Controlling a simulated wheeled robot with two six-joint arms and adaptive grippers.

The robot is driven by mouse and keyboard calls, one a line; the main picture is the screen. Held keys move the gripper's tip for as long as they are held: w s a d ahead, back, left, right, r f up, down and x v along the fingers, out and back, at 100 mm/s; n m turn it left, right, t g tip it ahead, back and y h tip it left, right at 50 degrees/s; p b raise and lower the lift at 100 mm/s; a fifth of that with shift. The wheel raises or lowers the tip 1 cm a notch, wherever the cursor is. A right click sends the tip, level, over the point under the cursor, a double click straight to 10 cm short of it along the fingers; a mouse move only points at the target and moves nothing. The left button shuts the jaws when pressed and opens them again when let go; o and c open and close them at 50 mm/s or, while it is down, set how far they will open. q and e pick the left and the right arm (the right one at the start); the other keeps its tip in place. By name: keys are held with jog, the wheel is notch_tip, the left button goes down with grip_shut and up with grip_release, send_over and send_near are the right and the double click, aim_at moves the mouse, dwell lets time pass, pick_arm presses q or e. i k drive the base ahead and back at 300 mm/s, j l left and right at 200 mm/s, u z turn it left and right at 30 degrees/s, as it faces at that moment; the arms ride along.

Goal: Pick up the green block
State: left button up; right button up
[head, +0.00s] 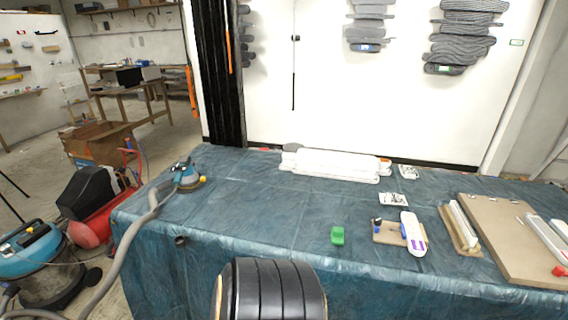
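A small green block (337,236) sits on the blue covered table (240,215), right of the middle and close to the front edge. Nothing touches it, and it is fully visible. Neither my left gripper nor my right gripper shows in the head view.
A small board (388,238) and a white tool (413,233) lie right of the block. A sander (187,177) with a grey hose is at the left. The table left of the block is clear.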

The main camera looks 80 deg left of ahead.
aim_at(336, 233)
jog(key=u, duration=2.05)
